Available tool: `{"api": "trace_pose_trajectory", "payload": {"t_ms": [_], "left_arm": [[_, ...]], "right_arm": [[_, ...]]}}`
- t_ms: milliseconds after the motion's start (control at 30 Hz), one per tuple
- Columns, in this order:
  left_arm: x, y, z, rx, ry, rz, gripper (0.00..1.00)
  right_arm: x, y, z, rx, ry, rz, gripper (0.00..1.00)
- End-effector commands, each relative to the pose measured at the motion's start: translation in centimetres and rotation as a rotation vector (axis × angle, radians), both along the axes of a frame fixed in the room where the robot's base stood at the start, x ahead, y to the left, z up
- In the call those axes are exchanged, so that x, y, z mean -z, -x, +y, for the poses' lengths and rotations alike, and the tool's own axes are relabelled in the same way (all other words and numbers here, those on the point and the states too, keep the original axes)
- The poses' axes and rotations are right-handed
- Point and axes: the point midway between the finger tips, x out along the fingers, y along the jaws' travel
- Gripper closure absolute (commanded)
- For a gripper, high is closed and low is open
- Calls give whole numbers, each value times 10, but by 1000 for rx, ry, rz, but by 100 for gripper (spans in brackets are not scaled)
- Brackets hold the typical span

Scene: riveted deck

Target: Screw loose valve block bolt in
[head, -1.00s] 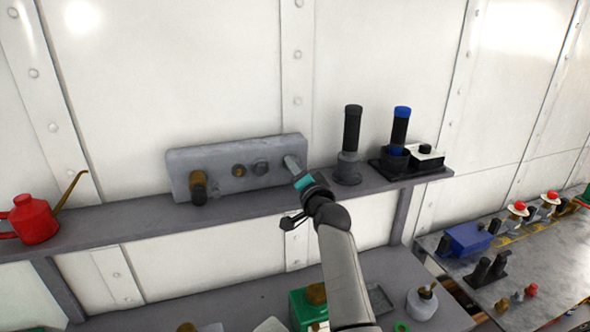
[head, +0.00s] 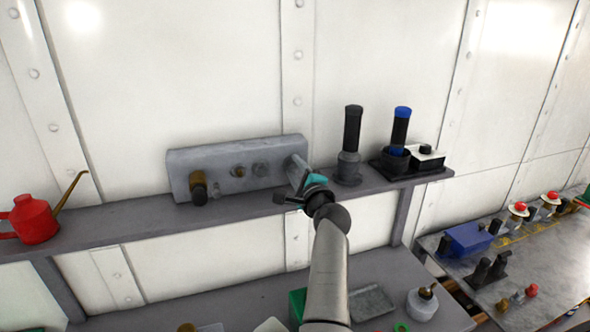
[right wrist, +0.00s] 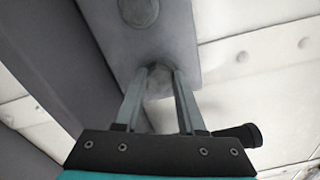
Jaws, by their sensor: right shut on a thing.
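The grey valve block (head: 225,150) stands on the shelf against the wall. It carries a brass and black fitting (head: 198,185), a small brass piece (head: 238,171) and a grey round bolt head (head: 260,169). My right gripper (head: 297,167) is at the block's right end, shut on the loose bolt. In the right wrist view my right gripper (right wrist: 160,88) has its two fingers on either side of the bolt (right wrist: 160,74), against the block face (right wrist: 177,30). How deep the bolt sits is hidden. My left gripper is not in view.
On the shelf (head: 240,207), a black-handled grey tool (head: 349,165) stands just right of my gripper, with a blue-banded one (head: 400,135) beyond. A red oil can (head: 35,218) stands at far left. The lower bench (head: 250,305) holds several items, including a white pot (head: 422,304).

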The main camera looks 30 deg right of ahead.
Motion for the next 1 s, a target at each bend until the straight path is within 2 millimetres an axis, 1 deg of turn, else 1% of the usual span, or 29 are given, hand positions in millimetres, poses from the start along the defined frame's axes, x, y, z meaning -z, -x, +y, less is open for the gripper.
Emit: {"api": "trace_pose_trajectory", "payload": {"t_ms": [33,600,800,1000], "left_arm": [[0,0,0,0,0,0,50],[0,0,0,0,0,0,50],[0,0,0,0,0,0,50],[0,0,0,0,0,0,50]], "right_arm": [[9,1,1,-3,-53,6,100],[9,1,2,1,-554,-113,100],[9,2,1,3,-679,-144,100],[9,1,1,3,-758,-163,100]]}}
